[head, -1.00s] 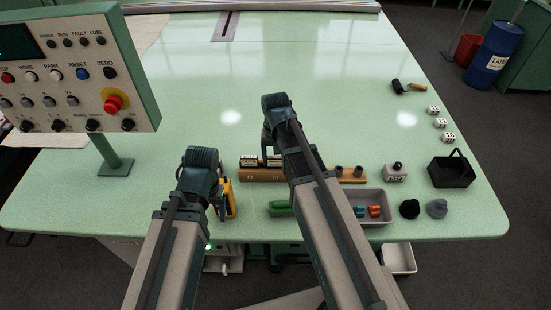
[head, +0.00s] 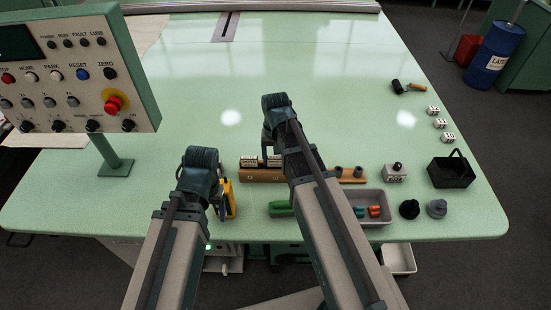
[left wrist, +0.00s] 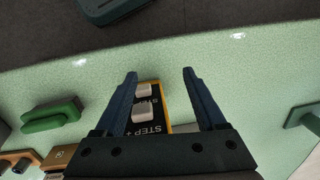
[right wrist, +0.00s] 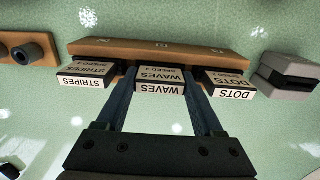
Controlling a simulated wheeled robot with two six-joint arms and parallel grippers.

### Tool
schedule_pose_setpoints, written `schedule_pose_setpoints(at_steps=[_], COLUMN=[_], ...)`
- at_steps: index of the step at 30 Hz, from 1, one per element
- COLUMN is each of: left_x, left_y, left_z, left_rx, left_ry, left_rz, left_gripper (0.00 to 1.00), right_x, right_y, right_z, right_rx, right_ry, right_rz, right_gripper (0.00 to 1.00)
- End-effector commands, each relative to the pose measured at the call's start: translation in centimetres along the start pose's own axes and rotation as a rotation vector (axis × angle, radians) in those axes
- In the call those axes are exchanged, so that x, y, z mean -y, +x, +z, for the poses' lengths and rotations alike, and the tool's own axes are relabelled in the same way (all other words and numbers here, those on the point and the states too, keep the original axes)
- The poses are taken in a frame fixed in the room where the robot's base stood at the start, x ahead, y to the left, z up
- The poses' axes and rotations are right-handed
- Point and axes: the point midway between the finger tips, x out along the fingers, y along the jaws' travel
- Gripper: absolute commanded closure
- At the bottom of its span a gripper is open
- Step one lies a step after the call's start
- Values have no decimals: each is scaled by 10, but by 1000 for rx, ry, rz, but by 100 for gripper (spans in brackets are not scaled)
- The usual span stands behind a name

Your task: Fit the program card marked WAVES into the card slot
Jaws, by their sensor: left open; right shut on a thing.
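The WAVES card (right wrist: 160,80) is pale with a dark edge and stands in the middle of the brown card rack (right wrist: 160,50) in the right wrist view. My right gripper (right wrist: 165,95) is shut on it, one finger on each side. The STRIPES card (right wrist: 85,75) is on its left and the DOTS card (right wrist: 228,83) on its right. A grey block with a dark slot (right wrist: 288,72) lies at the right edge of that view; I cannot tell if it is the card slot. My left gripper (left wrist: 160,75) is open, above a yellow and black step-button box (left wrist: 152,105).
The control panel (head: 75,65) stands at the left of the green table (head: 200,110). In the head view, a grey tray (head: 373,198) with small coloured parts, a black basket (head: 451,172) and dark knobs (head: 409,209) lie right of my right arm. The table's middle is clear.

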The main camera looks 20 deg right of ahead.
Motion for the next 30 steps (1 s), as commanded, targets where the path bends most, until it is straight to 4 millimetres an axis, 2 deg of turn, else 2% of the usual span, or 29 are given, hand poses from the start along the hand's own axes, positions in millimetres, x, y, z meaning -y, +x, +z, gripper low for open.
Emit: schedule_pose_setpoints(at_steps=[30], left_x=[3], left_y=[-30], left_z=[2], left_rx=[0], left_ry=[0], left_rz=[0], left_gripper=[27], right_x=[0], right_y=[-31], right_z=[0], right_rx=[0], right_ry=[0], right_rz=[0], right_gripper=[98])
